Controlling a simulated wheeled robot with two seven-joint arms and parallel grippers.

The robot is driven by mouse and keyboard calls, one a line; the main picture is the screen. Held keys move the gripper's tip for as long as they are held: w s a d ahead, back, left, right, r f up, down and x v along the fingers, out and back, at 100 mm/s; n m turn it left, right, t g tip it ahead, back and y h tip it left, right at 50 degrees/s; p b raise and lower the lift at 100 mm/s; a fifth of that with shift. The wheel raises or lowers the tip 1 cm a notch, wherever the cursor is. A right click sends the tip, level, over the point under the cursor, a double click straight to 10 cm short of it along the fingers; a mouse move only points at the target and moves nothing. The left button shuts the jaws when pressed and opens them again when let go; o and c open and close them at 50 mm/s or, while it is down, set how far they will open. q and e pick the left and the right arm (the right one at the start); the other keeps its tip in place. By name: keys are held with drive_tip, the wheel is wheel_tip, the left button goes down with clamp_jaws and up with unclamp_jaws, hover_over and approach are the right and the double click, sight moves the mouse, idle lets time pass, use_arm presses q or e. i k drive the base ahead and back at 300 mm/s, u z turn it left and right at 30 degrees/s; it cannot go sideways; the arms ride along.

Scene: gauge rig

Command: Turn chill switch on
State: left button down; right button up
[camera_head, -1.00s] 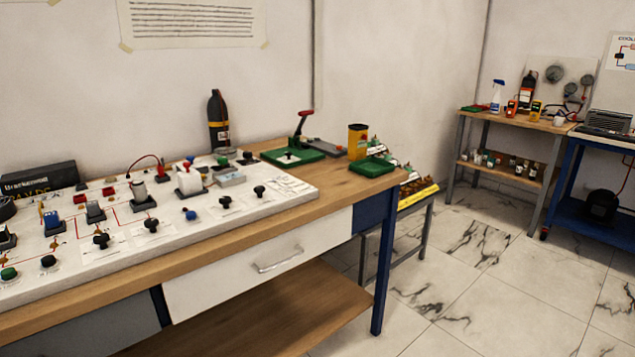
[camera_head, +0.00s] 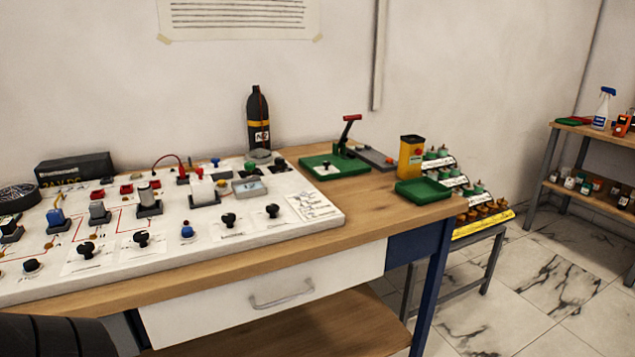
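A white control panel (camera_head: 270,235) lies on the wooden bench and carries several knobs and switches. Black knobs (camera_head: 229,219) line its front part, with a small blue-capped control (camera_head: 187,231) among them. A blue switch (camera_head: 56,219) and grey switches (camera_head: 98,211) stand further left. The labels are too small to read, so I cannot tell which control is the chill switch. Neither of my grippers is in view.
The wooden bench (camera_head: 375,218) has a drawer with a handle (camera_head: 281,293). A green press (camera_head: 338,165), a yellow container (camera_head: 411,157), a green tray (camera_head: 423,190) and a dark bottle (camera_head: 259,118) stand behind or right of the panel. Open tiled floor lies right.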

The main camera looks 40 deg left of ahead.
sight(272, 209)
drive_tip(key=i, duration=0.4)
drive_tip(key=u, duration=1.25)
